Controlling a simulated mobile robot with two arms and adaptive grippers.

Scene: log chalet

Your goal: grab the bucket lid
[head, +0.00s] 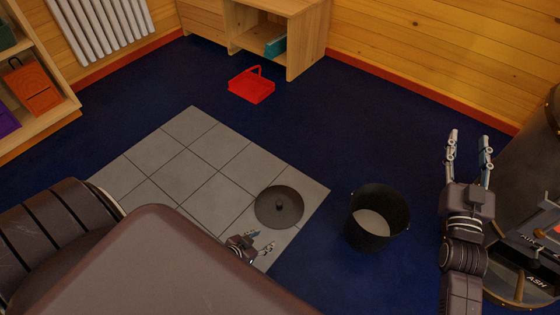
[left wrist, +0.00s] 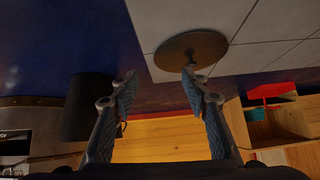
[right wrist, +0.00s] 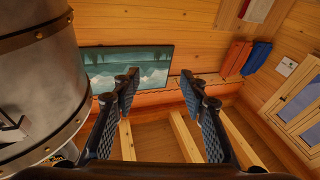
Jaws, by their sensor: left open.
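The bucket lid (head: 279,207) is a dark round disc with a small knob, lying flat on the grey tiled patch. It also shows in the left wrist view (left wrist: 180,50), just beyond the fingers. The dark bucket (head: 376,218) stands upright to the right of the lid on the blue floor, open at the top with a pale inside bottom. My left gripper (head: 262,241) is open and empty, close to the lid's near edge; a gap to the knob shows. My right gripper (head: 468,152) is open and empty, raised to the right of the bucket.
A dark metal stove-like cylinder (head: 525,180) is at the right, close to my right arm. A shelf (head: 50,115) stands at the left. The blue floor between is clear.

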